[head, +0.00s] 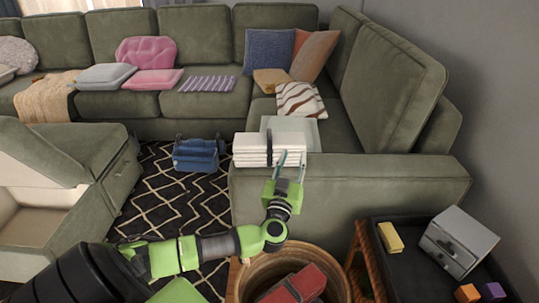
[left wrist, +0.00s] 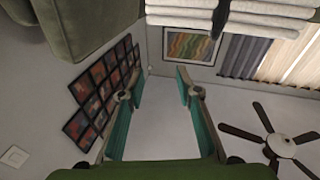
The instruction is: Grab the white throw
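The white throw (head: 252,150) is a folded stack with a dark strap around it. It lies on the near arm of the green sectional (head: 350,185). In the left wrist view the throw (left wrist: 270,14) shows along the top edge, with the strap hanging down. My left gripper (head: 292,160) is at the right end of the throw, its two fingers pointing up and apart. In the left wrist view the gripper (left wrist: 160,82) is open with nothing between its fingers. I cannot tell whether a finger touches the throw. My right gripper is not in view.
A round basket (head: 330,262) holding a red item stands below my left gripper. A dark side table (head: 400,262) with a grey box is at right. A blue folded item (head: 196,155) sits on the patterned rug (head: 180,195). An open storage ottoman (head: 105,190) is at left.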

